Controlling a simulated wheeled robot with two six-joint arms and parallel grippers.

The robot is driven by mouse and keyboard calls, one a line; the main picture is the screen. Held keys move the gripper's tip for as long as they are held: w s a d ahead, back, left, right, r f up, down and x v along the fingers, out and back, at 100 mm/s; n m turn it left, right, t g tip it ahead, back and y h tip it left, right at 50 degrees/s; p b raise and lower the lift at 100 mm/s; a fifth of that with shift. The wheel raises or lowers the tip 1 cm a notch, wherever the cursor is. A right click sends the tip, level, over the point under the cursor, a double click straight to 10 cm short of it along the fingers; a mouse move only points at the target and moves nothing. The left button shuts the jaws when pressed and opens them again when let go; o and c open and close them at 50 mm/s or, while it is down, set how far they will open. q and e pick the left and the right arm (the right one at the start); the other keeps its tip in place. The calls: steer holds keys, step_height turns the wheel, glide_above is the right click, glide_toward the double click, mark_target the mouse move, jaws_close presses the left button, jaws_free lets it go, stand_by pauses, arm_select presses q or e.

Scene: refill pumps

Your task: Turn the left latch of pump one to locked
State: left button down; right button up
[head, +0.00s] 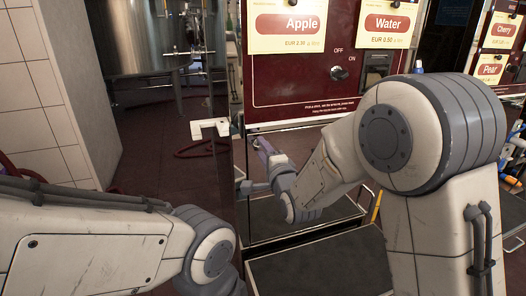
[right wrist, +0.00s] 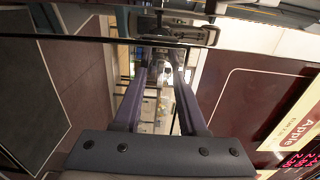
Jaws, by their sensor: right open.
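The pump's dark red front panel (head: 300,80) bears Apple and Water labels and an OFF/ON knob (head: 339,73). A white bracket-like piece (head: 210,129) juts from the pump's left edge in the head view; I cannot tell whether it is the left latch or how it is turned. My right gripper (head: 250,163) is just below and right of that piece, in front of the lower pump. In the right wrist view its two purple-grey fingers (right wrist: 163,70) are apart, with no held thing visible between them. My left gripper is out of view; only its arm shows at lower left.
A dark open tray or step (head: 320,265) lies below the pump. A steel tank (head: 145,40) and red hose (head: 195,148) are behind at left. A tiled wall (head: 60,90) stands at far left. Another pump with Cherry and Pear labels (head: 495,55) is at right.

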jaws_close()
steer(key=shift+n, duration=0.3)
steer(key=shift+f+n+b, duration=0.1)
steer(key=shift+n+b, duration=1.75)
steer(key=shift+n, duration=6.75)
jaws_free()
